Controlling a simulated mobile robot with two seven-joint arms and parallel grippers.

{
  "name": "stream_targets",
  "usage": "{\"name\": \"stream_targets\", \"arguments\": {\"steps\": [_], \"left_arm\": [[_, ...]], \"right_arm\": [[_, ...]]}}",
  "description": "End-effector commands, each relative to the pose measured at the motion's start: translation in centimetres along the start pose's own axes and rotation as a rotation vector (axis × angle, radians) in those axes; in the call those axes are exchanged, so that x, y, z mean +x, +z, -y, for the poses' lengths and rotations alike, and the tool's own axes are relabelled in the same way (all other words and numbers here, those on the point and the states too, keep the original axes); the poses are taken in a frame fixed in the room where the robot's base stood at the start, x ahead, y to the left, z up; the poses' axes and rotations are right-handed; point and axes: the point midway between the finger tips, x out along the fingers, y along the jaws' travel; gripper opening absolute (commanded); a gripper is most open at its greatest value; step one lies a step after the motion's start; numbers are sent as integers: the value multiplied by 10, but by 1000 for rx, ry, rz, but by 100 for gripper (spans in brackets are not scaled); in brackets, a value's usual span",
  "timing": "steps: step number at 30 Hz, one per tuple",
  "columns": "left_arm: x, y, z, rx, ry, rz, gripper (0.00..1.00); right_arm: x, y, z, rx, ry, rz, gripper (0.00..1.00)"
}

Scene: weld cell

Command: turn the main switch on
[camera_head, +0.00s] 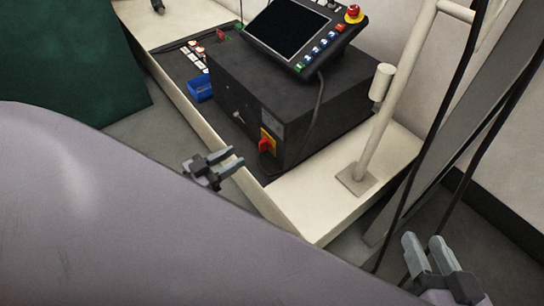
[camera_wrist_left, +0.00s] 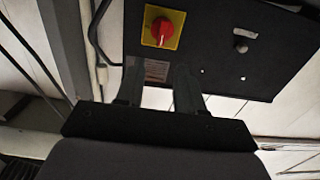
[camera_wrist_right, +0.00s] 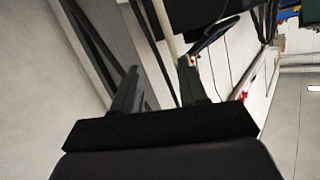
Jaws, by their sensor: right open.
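The main switch (camera_head: 265,145) is a red rotary knob on a yellow plate, low on the front corner of a black control box (camera_head: 233,92). In the left wrist view the red knob (camera_wrist_left: 162,28) shows a white mark and sits ahead of the fingers, toward the upper left. My left gripper (camera_head: 236,160) is a short way left of the switch, not touching it; its two fingers are apart with nothing between them. My right gripper (camera_head: 424,246) is at the lower right, far from the switch, open and empty; its spread fingers also show in the right wrist view (camera_wrist_right: 158,90).
The box stands on a cream bench (camera_head: 310,205) with a raised edge. A tilted screen panel (camera_head: 290,28) with coloured buttons and a red emergency stop (camera_head: 353,13) is on top. A blue bin (camera_head: 199,88) lies left of the box. A cream post (camera_head: 385,125) and black cables stand right.

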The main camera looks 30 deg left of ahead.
Motion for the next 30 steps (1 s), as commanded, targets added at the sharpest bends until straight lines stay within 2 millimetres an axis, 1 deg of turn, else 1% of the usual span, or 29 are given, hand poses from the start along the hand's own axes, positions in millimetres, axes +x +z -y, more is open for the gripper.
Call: {"name": "stream_targets", "arguments": {"steps": [1,5,8,15,21,30], "left_arm": [[0,6,2,2,4,-6,37],[4,6,4,2,8,-13,37],[15,5,4,2,8,-16,37],[50,5,4,2,7,-16,37],[68,4,3,1,7,-13,37],[72,3,3,1,6,-10,37]], "right_arm": [[2,4,0,0,-4,-5,43],[1,4,1,-5,-6,-12,43],[0,4,-1,-21,1,-21,43],[-6,5,-7,-83,27,-60,43],[-10,4,-10,-121,42,-81,43],[-11,2,-10,-130,45,-89,43]]}}
